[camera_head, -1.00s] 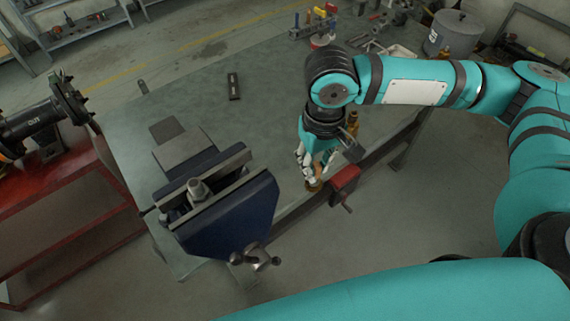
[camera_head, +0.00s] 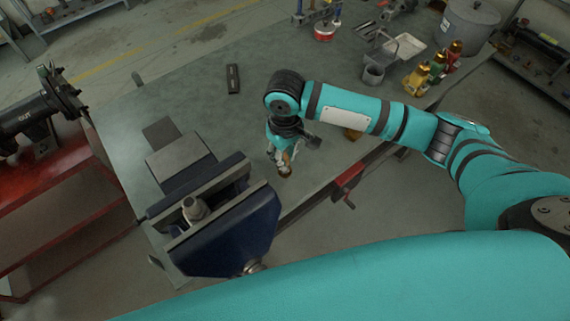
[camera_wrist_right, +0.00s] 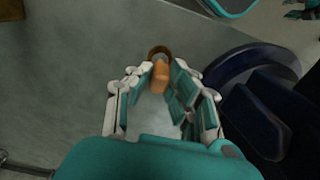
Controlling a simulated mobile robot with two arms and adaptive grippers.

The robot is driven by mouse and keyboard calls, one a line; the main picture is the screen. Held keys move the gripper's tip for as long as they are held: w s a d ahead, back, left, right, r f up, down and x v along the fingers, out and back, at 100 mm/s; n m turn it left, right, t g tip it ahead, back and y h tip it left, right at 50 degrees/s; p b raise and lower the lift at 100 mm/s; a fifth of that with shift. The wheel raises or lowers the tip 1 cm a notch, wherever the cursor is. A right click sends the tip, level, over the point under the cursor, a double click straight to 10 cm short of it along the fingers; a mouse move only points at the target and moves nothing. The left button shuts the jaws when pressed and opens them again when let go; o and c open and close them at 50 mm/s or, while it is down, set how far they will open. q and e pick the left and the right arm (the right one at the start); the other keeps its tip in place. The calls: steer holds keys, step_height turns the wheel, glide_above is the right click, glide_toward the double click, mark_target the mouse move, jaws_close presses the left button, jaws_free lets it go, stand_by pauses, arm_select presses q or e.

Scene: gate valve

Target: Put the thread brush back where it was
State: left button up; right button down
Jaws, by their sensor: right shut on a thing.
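My right gripper (camera_head: 284,163) is over the bench, to the right of the blue vise (camera_head: 232,228). It is shut on the thread brush, a small thing with an orange body (camera_wrist_right: 161,76) and a brown ring-shaped end. The brush sits between the fingers in the right wrist view, and its brown end (camera_head: 285,172) shows just below the fingertips in the head view. I cannot tell whether it touches the bench. A grey metal fitting (camera_head: 195,208) stands between the vise jaws. My left gripper does not show clearly in any view.
On the bench (camera_head: 190,100) lie a black bar (camera_head: 233,79), a grey cup (camera_head: 373,74), a white tray (camera_head: 408,46) and yellow, green and red brass-topped containers (camera_head: 418,80). A red clamp-like part (camera_head: 347,180) is at the front edge. The bench middle is mostly clear.

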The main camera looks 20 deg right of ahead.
step_height(320, 180, down, 3)
steer(key=shift+s+f, duration=0.1)
steer(key=shift+s, duration=0.05)
steer(key=shift+f, duration=0.45)
steer(key=c, duration=1.2)
jaws_free()
steer(key=shift+f, duration=0.15)
steer(key=shift+c, duration=0.2)
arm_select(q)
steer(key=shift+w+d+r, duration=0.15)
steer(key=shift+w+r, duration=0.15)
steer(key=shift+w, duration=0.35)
arm_select(e)
steer(key=shift+r, duration=0.6)
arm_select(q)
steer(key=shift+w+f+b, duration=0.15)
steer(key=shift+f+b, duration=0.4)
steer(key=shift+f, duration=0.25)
arm_select(e)
step_height(320, 180, up, 11)
steer(key=shift+r, duration=0.1)
